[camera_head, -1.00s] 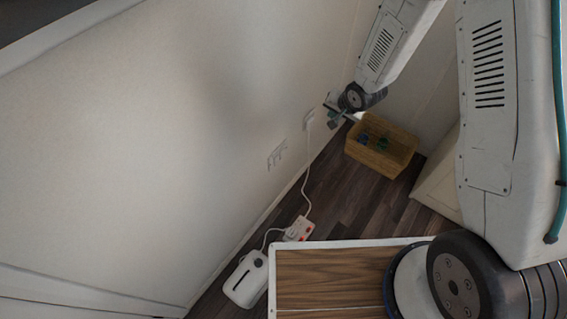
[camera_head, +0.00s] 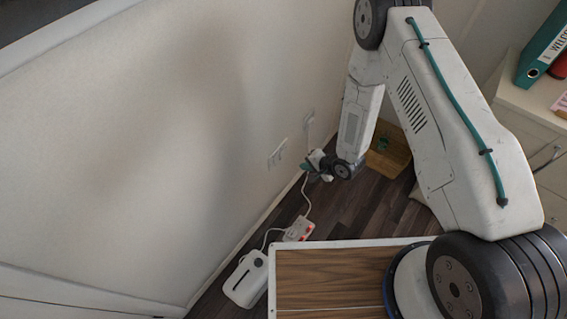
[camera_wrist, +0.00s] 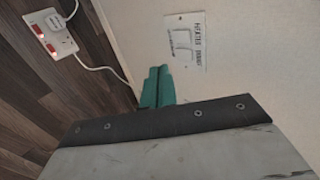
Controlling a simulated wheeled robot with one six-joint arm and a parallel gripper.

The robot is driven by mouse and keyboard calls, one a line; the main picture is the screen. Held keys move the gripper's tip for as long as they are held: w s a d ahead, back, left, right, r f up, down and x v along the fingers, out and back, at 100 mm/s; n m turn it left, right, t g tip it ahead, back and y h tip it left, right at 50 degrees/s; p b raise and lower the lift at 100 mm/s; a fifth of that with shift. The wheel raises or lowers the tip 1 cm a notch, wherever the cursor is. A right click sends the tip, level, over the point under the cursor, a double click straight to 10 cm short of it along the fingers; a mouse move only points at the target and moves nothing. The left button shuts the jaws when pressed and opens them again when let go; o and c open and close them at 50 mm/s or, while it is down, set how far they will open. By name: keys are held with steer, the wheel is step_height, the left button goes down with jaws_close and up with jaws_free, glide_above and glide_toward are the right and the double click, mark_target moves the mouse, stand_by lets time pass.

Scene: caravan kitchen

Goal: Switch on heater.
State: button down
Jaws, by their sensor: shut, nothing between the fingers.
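The same plate (camera_head: 277,154) is on the wall in the head view. My gripper (camera_wrist: 157,76) has its teal fingers shut together and empty, just below the plate and apart from it. In the head view my gripper (camera_head: 307,163) is near the wall, right of the plate. A white appliance (camera_head: 246,279), perhaps the heater, is on the floor, with a cord to a power strip (camera_head: 299,229).
The power strip also shows in the wrist view (camera_wrist: 50,34), with lit red switches and a plug in it. Drawers stand at the right.

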mark_target(277, 159)
steer(key=w+a+r+x, duration=0.1)
steer(key=x, duration=1.2)
steer(key=shift+a+r, duration=0.15)
steer(key=shift+r, duration=0.2)
